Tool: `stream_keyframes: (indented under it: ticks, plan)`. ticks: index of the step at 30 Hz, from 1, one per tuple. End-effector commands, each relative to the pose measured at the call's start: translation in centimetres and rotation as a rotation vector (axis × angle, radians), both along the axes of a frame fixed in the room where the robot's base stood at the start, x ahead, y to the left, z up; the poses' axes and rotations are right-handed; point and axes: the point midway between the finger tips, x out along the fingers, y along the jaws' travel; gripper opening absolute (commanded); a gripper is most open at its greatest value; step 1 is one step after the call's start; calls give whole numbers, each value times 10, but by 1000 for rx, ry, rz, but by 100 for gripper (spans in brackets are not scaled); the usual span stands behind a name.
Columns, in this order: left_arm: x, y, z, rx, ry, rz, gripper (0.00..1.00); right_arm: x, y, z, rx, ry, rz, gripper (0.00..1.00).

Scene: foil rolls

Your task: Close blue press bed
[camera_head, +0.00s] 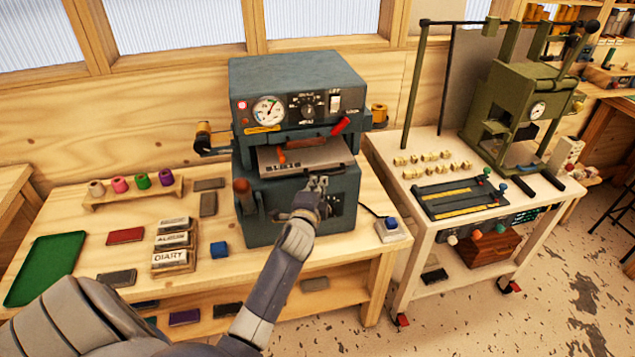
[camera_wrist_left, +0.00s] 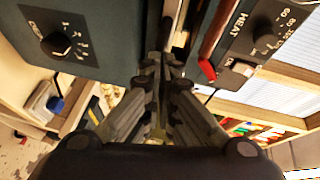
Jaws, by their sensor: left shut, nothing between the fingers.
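The blue press (camera_head: 295,85) stands on the wooden bench, with a gauge, a dial and a switch on its upper front. Its bed (camera_head: 322,153) is a pale plate in the gap between the upper and lower housings, with lettering along its front and a dark bar at its front edge. My left gripper (camera_head: 318,183) is shut and empty, at the front edge of the bed. Its fingers (camera_wrist_left: 162,75) are together in the left wrist view, between the two dark panels of the press. Whether they touch the bed is unclear. My right gripper is not in view.
Type blocks (camera_head: 173,245), a blue cube (camera_head: 219,250), a green tray (camera_head: 45,268) and a rack of foil rolls (camera_head: 133,188) lie left of the press. A small box with a blue button (camera_head: 392,226) is right. A green press (camera_head: 520,110) stands on a white cart.

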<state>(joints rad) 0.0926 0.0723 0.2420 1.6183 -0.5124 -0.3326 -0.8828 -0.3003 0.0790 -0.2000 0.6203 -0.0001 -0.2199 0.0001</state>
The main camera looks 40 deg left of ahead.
Motion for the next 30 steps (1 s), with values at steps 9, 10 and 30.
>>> stream_keyframes:
  ticks: [9, 10, 30]
  plan:
    - [1, 1, -1, 0, 0, 0, 0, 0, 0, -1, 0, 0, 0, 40]
    - [2, 2, -1, 1, 0, 0, 0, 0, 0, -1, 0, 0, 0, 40]
    - [31, 37, 0, 0, 0, 1, 0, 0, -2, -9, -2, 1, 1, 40]
